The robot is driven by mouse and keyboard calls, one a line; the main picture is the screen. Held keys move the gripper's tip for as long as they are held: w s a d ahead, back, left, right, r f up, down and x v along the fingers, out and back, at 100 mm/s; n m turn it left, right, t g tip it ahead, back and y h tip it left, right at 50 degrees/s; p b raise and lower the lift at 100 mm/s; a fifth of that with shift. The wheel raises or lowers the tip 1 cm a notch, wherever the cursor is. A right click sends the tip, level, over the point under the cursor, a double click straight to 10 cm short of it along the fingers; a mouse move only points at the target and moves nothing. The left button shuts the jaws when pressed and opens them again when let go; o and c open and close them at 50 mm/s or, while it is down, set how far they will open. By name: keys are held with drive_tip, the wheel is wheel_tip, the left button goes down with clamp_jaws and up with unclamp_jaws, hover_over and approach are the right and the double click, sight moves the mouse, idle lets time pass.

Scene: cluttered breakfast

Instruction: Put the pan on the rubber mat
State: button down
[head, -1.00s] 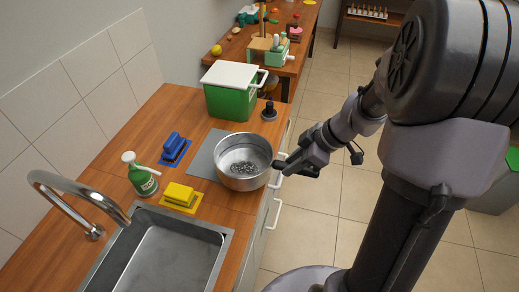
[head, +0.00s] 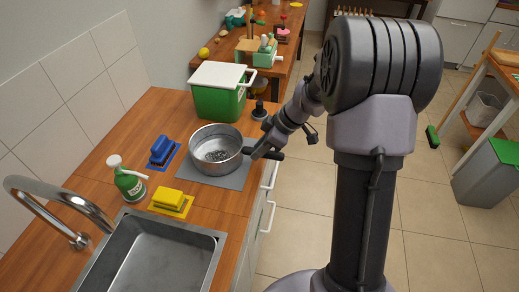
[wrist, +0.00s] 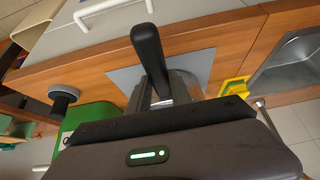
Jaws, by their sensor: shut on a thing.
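The silver pan (head: 216,146) has a dark handle and small dark contents inside. It is upright over the back part of the grey rubber mat (head: 226,181) on the wooden counter. I cannot tell whether its base touches the mat. My gripper (head: 254,153) is shut on the pan's handle, at the pan's right side. In the wrist view the black handle (wrist: 148,55) sticks out past the gripper (wrist: 162,101), and the mat (wrist: 196,63) shows beneath; most of the bowl is hidden.
A green box with white lid (head: 219,92) and a dark round-based object (head: 259,112) stand behind the pan. A blue brush (head: 162,150), yellow sponge (head: 170,199) and green spray bottle (head: 128,182) are to the left. The sink (head: 160,255) is in front.

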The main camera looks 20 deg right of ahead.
drive_tip(key=shift+f, duration=0.15)
drive_tip(key=c, duration=1.2)
unclamp_jaws()
drive_tip(key=shift+o, duration=0.2)
drive_tip(key=shift+r+p, duration=0.3)
drive_tip(key=shift+r, duration=0.1)
drive_tip(key=p+v, duration=0.4)
drive_tip(key=v, duration=0.7)
drive_tip(key=s+a+r+m+h, duration=0.2)
drive_tip(key=s+a+r+m, duration=0.5)
drive_tip(key=s+a+r, duration=0.4)
drive_tip(key=s+a+m+t, duration=0.1)
drive_tip(key=s+a+m, duration=0.1)
drive_tip(key=s+m, duration=0.2)
drive_tip(key=s+a+m+t+h, duration=0.1)
drive_tip(key=s+a+m, duration=0.2)
drive_tip(key=s, duration=0.4)
drive_tip(key=shift+a+f+m, duration=0.2)
drive_tip(key=shift+a+m, duration=0.05)
drive_tip(key=shift+m, duration=0.35)
